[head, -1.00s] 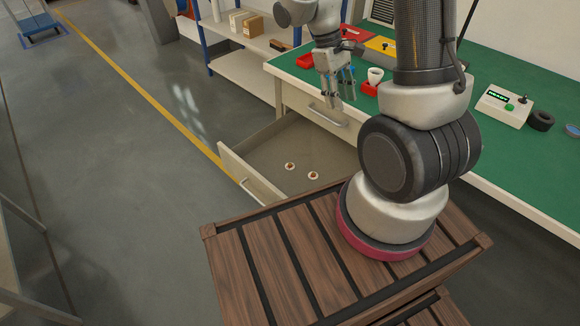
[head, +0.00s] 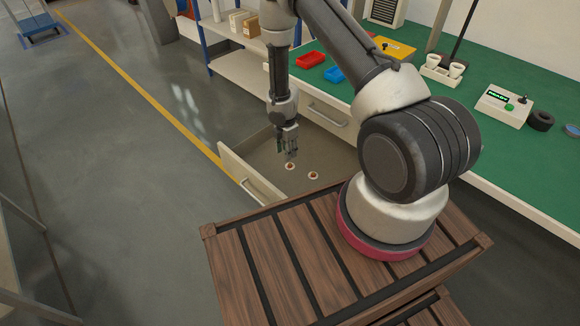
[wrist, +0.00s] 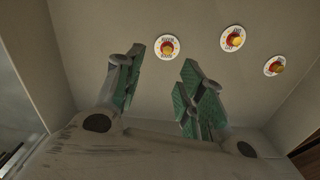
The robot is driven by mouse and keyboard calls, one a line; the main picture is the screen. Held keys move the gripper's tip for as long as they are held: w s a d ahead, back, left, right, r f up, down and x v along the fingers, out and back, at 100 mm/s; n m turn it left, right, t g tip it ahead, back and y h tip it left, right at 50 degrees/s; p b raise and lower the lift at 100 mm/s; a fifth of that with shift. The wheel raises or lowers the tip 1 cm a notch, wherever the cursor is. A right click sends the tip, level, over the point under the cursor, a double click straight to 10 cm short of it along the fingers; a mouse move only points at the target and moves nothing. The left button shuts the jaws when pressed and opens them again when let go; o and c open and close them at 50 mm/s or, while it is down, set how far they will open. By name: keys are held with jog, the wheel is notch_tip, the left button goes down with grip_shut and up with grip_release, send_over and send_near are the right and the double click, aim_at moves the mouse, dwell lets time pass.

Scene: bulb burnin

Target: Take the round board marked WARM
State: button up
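Several small round white boards with a red and yellow centre lie on the floor of an open drawer (head: 264,154). In the wrist view I see a left board (wrist: 167,47), a middle board (wrist: 233,38) and a right board (wrist: 274,66). The head view shows two boards, one (head: 290,166) just below my gripper and one (head: 313,175) to its right. The marks on them are too small to read for sure. My gripper (head: 289,155) points down over the drawer. Its green-padded fingers (wrist: 163,62) are apart and empty, with the left board appearing between and beyond the tips.
The drawer's walls surround my gripper, with its front panel (head: 250,178) on the left. The green bench (head: 420,105) above it holds a red bin (head: 310,60), a blue bin (head: 334,74), a white cup holder (head: 440,74) and a small control box (head: 502,106).

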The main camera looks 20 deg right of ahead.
aim_at(290, 164)
jog(key=shift+s+d+f, duration=0.1)
jog(key=shift+d+f, duration=0.1)
jog(key=shift+f, duration=0.95)
jog(key=shift+s+d+f, duration=0.1)
jog(key=shift+d+f, duration=0.15)
jog(key=shift+f, duration=0.95)
jog(key=shift+s+d+f, duration=0.1)
jog(key=shift+d+f, duration=0.1)
jog(key=shift+f, duration=0.95)
jog(key=c, duration=0.8)
